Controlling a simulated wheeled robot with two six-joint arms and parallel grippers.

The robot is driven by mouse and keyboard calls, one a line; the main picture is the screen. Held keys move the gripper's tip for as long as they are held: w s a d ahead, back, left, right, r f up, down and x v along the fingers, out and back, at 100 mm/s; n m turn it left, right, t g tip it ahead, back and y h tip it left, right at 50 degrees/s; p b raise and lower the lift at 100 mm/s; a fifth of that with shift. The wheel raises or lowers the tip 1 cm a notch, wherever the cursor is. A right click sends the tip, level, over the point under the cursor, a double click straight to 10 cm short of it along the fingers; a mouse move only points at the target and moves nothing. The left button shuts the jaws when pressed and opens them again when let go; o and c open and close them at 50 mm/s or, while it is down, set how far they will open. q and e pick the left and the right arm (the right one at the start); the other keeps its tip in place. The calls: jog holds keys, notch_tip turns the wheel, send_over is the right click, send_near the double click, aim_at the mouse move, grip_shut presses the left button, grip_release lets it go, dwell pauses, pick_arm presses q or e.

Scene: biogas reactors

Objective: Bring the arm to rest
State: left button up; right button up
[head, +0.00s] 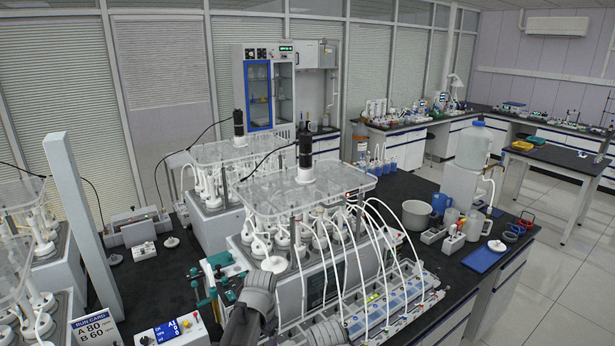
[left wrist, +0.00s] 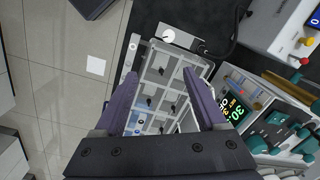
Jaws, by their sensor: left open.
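My left gripper (left wrist: 161,80) shows in the left wrist view with its two purple fingers spread apart. Nothing is held between them. Below and between the fingers is a grey compartmented tray (left wrist: 190,62) with small dark parts in several cells. The fingers hide parts of its sides, and I cannot tell the height of the gripper above it. In the head view, grey links of my arm show at the bottom, in front of the reactor bench, but the fingers cannot be made out there. My right gripper is in neither view.
A device with a green display (left wrist: 237,110) and teal knobs stands close right of the fingers. The reactor unit with a clear top plate (head: 310,190) and white tubes fills the middle bench. A run card (head: 94,330) reads A 80, B 60. Floor (left wrist: 60,75) lies left of the bench edge.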

pick_arm(q)
jog(key=s+d+f+n+b, duration=0.1)
jog(key=s+d+f+b, duration=0.2)
jog(key=s+f+b, duration=0.3)
jog(key=s+d+f+n+b, duration=0.1)
jog(key=s+d+f+b, duration=0.2)
jog(key=s+f+b, duration=0.3)
jog(key=s+f, duration=0.2)
jog(key=s, duration=0.1)
jog(key=shift+s, duration=0.25)
